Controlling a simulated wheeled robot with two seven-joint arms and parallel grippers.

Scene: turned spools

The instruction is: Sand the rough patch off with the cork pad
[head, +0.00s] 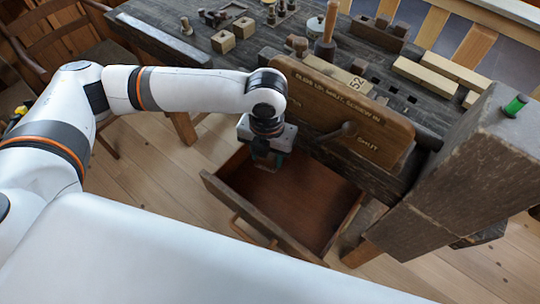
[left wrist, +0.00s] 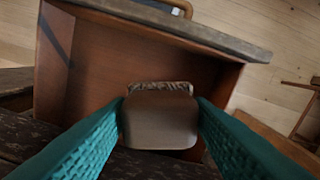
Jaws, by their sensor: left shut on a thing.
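My left gripper (head: 268,158) is over the open drawer (head: 262,232) at the bench front. In the left wrist view its teal fingers (left wrist: 160,112) are shut on a brown, rounded block (left wrist: 160,122), which looks like the cork pad. A mottled strip shows along the block's far edge. The block hangs above the drawer, whose bare reddish-brown floor also shows in the left wrist view (left wrist: 105,60). In the head view the gripper hides the block. I cannot make out the rough patch in either view. My right gripper is not in view.
A wooden vise jaw (head: 340,112) with lettering and a handle stands right beside my left gripper. The bench top (head: 170,40) holds wooden blocks (head: 223,41), a mallet-like tool (head: 326,38) and pale strips (head: 425,77). A thick post (head: 470,165) with a green spool (head: 515,105) stands at right.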

